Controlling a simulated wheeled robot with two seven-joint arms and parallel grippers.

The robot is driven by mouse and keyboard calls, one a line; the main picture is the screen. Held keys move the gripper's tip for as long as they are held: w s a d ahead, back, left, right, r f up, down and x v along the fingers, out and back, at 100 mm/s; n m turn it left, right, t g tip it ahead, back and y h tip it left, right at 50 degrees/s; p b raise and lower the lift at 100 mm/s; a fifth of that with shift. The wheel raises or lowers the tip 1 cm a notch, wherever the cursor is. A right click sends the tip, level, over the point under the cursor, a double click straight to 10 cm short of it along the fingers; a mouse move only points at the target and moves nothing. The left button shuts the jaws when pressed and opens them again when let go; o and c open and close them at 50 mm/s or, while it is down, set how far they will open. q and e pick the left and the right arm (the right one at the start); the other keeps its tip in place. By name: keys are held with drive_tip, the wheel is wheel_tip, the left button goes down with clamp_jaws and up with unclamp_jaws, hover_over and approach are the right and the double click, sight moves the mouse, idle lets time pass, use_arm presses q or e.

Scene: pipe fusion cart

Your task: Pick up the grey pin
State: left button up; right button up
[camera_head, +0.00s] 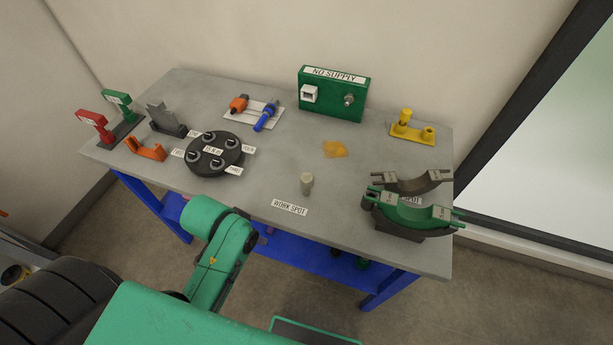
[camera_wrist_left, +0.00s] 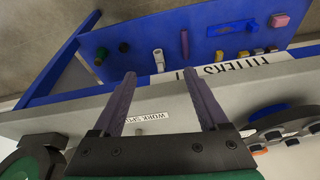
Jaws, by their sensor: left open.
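A short grey-beige upright cylinder (camera_head: 306,184) stands on the tabletop, just behind the "WORK SPOT" label; it may be the grey pin. In the left wrist view, several small parts lie on the blue lower shelf, among them a light grey piece with a rounded end (camera_wrist_left: 158,60) and a thin purple rod (camera_wrist_left: 184,43). I cannot tell for sure which part is the grey pin. My left gripper (camera_wrist_left: 158,88) is open with nothing between its fingers, by the table's front edge. In the head view its fingers are hidden behind my green arm. My right gripper is not in view.
The grey tabletop (camera_head: 260,180) carries a black round fixture (camera_head: 214,155) at left, a green "NO SUPPLY" box (camera_head: 333,94) at the back, a yellow stand (camera_head: 411,130) and green clamp halves (camera_head: 412,213) at right. The blue lower shelf (camera_head: 295,258) lies under the front edge.

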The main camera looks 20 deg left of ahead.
use_arm(q)
drive_tip(key=w+d+r+m+h, duration=0.1)
drive_tip(key=w+d, duration=0.1)
drive_tip(key=d, duration=0.1)
drive_tip(key=w+d+r+m+h, duration=0.1)
drive_tip(key=w+d+r+m, duration=0.1)
drive_tip(key=w+d, duration=0.1)
drive_tip(key=w+d+r+m, duration=0.1)
drive_tip(key=w+d+r, duration=0.1)
drive_tip(key=d, duration=0.1)
drive_tip(key=shift+w+d+r+m+h, duration=0.15)
drive_tip(key=shift+w+d+m+h, duration=0.15)
drive_tip(key=shift+d+m+h, duration=0.1)
drive_tip(key=w+d+r+m+g, duration=0.1)
drive_tip(key=w+d+r+m, duration=0.3)
drive_tip(key=d, duration=0.1)
wheel_tip(320, 180, up, 9)
drive_tip(key=m+g+y, duration=0.3)
drive_tip(key=m+y, duration=0.1)
drive_tip(key=m, duration=0.1)
hover_over(307, 177)
drive_tip(key=shift+h, duration=0.3)
wheel_tip(307, 177, down, 12)
drive_tip(key=p, duration=0.3)
drive_tip(key=shift+f+p, duration=0.25)
drive_tip(key=shift+p, duration=0.05)
drive_tip(key=shift+f, duration=0.45)
clamp_jaws()
